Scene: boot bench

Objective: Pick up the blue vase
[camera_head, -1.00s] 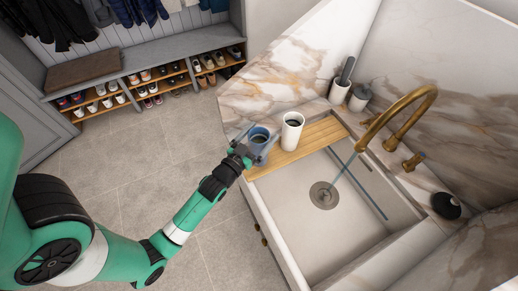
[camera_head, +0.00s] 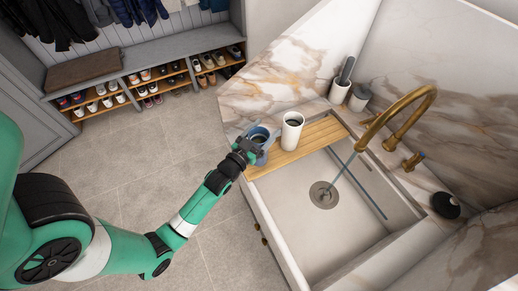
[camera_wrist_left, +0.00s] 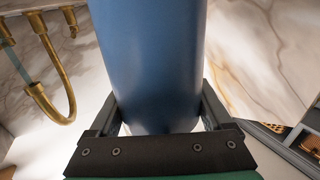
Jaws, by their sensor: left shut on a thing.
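The blue vase (camera_head: 259,133) is a round, open-topped vessel with a dark inside, at the left end of the wooden board in the head view. My left gripper (camera_head: 254,147) is shut on it, coming from the lower left. In the left wrist view the vase's smooth blue side (camera_wrist_left: 150,60) fills the middle, between the two dark fingers (camera_wrist_left: 155,112). Its foot is hidden by the gripper, and I cannot tell whether it is clear of the surface below. My right gripper is not in view.
A white cup (camera_head: 291,130) stands close to the right of the vase. The wooden board (camera_head: 312,137) lies across the sink (camera_head: 310,235). A brass tap (camera_head: 400,105) arches over the basin. Dark-topped containers (camera_head: 340,88) stand behind. Open floor (camera_head: 140,165) lies left.

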